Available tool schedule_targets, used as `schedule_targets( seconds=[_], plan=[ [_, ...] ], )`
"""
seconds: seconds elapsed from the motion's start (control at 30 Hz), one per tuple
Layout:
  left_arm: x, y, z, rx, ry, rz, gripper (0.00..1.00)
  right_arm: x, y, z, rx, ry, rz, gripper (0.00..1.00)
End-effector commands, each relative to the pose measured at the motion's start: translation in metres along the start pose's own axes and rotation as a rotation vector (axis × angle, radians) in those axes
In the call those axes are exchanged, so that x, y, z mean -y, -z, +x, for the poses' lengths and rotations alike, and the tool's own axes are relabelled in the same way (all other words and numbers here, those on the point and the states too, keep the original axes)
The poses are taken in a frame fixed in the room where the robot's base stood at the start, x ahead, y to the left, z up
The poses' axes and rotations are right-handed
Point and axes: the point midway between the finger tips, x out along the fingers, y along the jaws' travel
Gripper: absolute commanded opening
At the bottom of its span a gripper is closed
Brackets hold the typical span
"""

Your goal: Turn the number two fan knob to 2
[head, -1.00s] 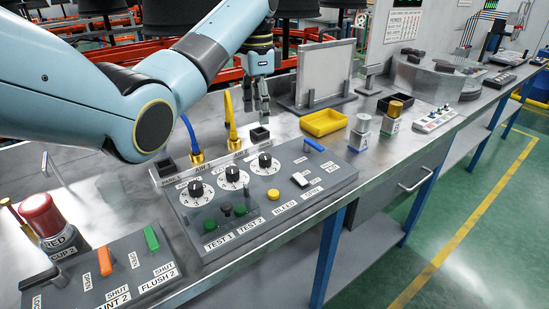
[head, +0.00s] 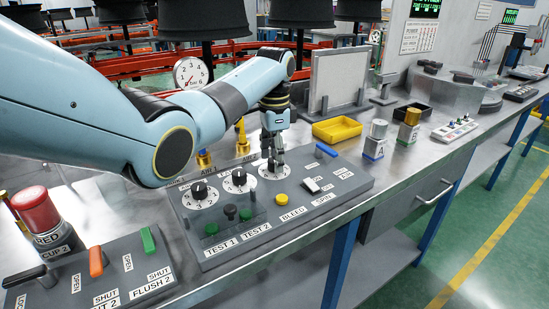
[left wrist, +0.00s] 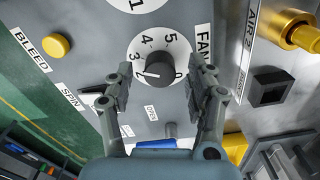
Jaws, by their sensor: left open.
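The grey control panel (head: 330,199) has a row of three black knobs on white numbered dials. The left knob (head: 199,189) and the middle knob (head: 239,177) show clear in the head view. My left gripper (head: 271,166) points down over the rightmost dial (head: 284,174) and hides most of its knob. In the left wrist view, a black knob (left wrist: 160,66) with numbers around it sits between the two open fingers of the gripper (left wrist: 160,84), beside a label reading FAN. The fingers stand apart from the knob. Its pointer seems to face near the 2, but this is hard to read.
Hose fittings (head: 204,160) stand behind the panel.

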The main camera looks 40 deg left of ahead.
Motion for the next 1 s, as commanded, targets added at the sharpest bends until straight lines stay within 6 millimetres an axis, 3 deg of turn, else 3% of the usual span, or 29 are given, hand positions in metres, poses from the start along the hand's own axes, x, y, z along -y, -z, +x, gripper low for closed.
schedule_targets(
  seconds=[0.3,0.7,1.0],
  plan=[
    [-0.0001,0.0001,0.0028,0.0,0.0,0.0,0.54,-0.0027,0.001,0.0002,-0.002,-0.003,-0.001,0.0],
    [-0.0001,0.0,0.0027,0.0,0.0,0.0,0.02,-0.0025,0.0013,0.0002,-0.003,-0.003,-0.001,0.0],
    [-0.0002,-0.0001,0.0007,0.0,-0.001,-0.033,0.0,-0.0025,0.0025,-0.0063,-0.004,-0.002,-0.001,0.0]
  ],
)
